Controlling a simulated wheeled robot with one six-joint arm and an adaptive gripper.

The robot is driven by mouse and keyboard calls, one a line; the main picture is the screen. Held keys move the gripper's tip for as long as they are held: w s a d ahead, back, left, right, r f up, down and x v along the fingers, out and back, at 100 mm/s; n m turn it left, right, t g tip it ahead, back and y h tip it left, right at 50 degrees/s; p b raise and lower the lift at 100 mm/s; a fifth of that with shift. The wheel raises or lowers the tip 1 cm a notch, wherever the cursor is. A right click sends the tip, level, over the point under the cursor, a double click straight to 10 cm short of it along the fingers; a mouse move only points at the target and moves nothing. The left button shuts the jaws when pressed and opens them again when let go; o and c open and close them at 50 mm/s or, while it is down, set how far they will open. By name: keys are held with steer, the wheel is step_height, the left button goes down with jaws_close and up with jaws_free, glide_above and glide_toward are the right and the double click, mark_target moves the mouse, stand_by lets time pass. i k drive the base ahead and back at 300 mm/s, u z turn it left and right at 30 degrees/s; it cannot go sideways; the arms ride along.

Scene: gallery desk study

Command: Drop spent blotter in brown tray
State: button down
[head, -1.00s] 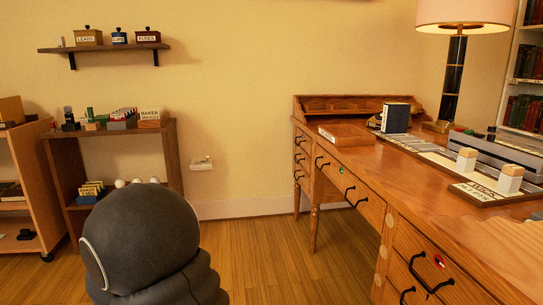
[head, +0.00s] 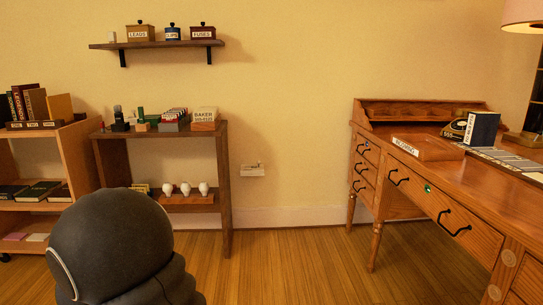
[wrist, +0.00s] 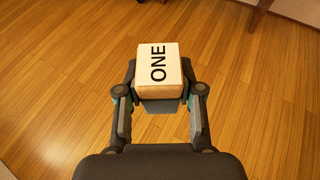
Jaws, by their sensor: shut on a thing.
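Whether this block is the spent blotter I cannot tell. In the head view my gripper and the block do not show. A brown wooden tray (head: 432,148) with a white label on its front sits on the near left part of the desk, apart from my gripper. The inside of the tray is hard to make out.
The wooden desk (head: 455,190) fills the right. A dark blue book (head: 482,128) stands behind the tray. A low shelf (head: 226,195) with small goods and white bulbs stands left, beside a book cart (head: 82,150). A wall shelf (head: 160,44) hangs above. Wooden floor between is clear.

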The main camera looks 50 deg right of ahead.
mark_target(425, 146)
steer(key=u, duration=0.05)
steer(key=i, duration=0.65)
steer(key=z, duration=2.15)
